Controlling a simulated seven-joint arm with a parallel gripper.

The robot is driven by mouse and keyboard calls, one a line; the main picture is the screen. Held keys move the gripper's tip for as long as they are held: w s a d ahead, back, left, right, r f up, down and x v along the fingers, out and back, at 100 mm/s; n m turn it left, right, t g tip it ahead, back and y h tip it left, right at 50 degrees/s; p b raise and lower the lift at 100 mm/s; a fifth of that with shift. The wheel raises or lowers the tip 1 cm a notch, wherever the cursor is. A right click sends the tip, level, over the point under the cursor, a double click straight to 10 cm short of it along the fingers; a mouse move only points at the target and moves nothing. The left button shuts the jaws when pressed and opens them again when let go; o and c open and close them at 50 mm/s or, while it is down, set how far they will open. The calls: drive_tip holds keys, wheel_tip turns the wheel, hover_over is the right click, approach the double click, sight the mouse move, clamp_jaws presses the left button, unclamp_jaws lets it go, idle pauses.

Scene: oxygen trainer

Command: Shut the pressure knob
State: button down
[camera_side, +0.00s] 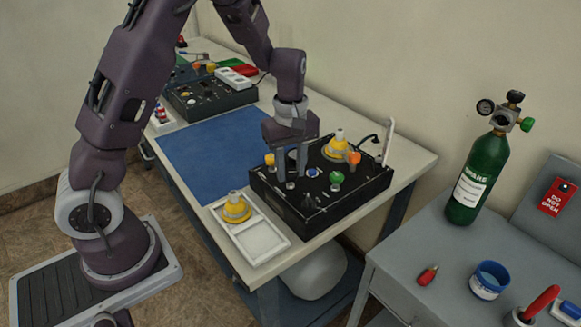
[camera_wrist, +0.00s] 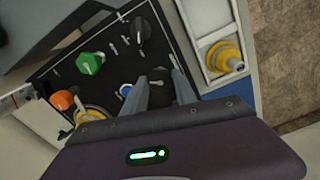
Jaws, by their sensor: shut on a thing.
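A black trainer panel (camera_side: 318,210) with several coloured knobs sits at the near end of the bench. My gripper (camera_side: 291,177) reaches down onto its left part, and its fingers are closed around a small dark knob (camera_wrist: 162,74), mostly hidden between them. The gripper also shows in the wrist view (camera_wrist: 166,80). Beside it are a blue knob (camera_side: 312,172), a green knob (camera_side: 336,178), an orange knob (camera_side: 354,159) and a yellow-orange knob (camera_side: 269,159). A black knob (camera_wrist: 140,28) shows in the wrist view. No label tells me which is the pressure knob.
A yellow-based dome piece (camera_side: 337,148) stands at the panel's back. A white tray (camera_side: 262,242) with a similar piece (camera_side: 236,208) lies in front. A blue mat (camera_side: 210,155) is clear. A green cylinder (camera_side: 478,175) stands on the grey table to the right.

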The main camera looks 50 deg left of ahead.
sight(291, 173)
drive_tip(key=n, duration=0.5)
drive_tip(key=shift+n, duration=0.4)
idle(0.3)
drive_tip(key=c, duration=1)
unclamp_jaws()
wheel_tip(291, 173, up, 7)
drive_tip(key=shift+r, duration=0.1)
